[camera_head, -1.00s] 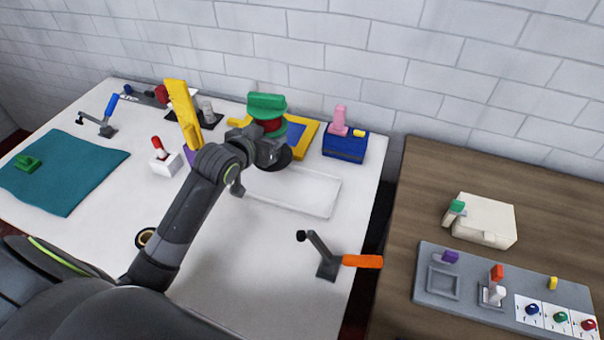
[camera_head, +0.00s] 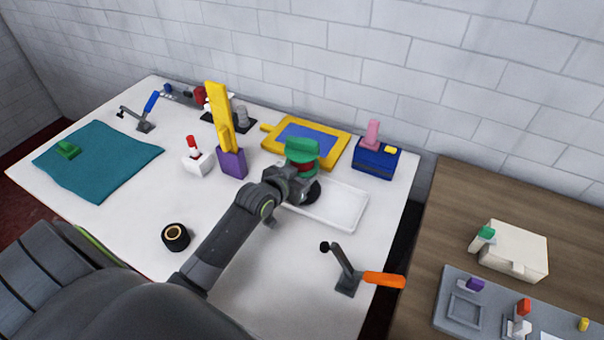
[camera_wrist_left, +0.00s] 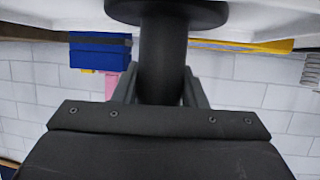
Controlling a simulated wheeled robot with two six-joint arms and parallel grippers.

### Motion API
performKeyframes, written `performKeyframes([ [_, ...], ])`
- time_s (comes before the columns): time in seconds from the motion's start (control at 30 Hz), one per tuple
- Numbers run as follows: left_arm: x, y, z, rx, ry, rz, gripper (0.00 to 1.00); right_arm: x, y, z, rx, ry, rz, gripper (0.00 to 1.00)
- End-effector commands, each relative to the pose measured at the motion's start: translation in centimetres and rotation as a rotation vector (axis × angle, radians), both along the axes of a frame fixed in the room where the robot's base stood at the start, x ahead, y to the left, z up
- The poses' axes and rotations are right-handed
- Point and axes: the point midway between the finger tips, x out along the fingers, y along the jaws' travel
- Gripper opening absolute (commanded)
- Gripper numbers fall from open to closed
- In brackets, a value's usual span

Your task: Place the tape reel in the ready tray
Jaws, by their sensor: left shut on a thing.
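The tape reel (camera_head: 302,150) has green flanges, a red band and a dark lower part. My left gripper (camera_head: 304,183) is shut on it and holds it upright over the back-left end of the white, low-rimmed ready tray (camera_head: 345,205). In the left wrist view, the reel's black stem (camera_wrist_left: 163,60) stands between the fingers, with a wide black disc at its end. The arm hides part of the tray's left side. I cannot tell whether the disc touches the tray. My right gripper is not in view.
A yellow frame with a blue panel (camera_head: 335,147) and a blue box (camera_head: 375,160) stand behind the tray. An orange-handled lever (camera_head: 383,280) is in front. A purple block with a yellow upright (camera_head: 232,165) and a black roll (camera_head: 175,237) are left.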

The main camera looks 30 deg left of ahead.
Motion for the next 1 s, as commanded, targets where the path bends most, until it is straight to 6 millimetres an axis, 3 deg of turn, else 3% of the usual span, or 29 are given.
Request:
performKeyframes([
  [0.1, 0.1, 0.0, -0.2, 0.000, -0.003, 0.000, 0.07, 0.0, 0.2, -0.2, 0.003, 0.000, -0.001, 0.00],
  [0.13, 0.0, 0.0, -0.3, 0.000, 0.000, 0.000, 0.40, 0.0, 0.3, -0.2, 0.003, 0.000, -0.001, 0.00],
  [0.3, 0.0, 0.0, -0.3, 0.000, 0.000, 0.000, 0.60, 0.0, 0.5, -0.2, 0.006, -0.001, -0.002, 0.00],
  [0.67, -0.2, 0.0, 0.1, 0.000, 0.000, 0.000, 0.60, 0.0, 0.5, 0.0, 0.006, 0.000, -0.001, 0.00],
  [1.0, -4.8, 0.4, 1.9, 0.003, 0.001, 0.000, 0.60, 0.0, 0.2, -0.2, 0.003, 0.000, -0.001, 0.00],
])
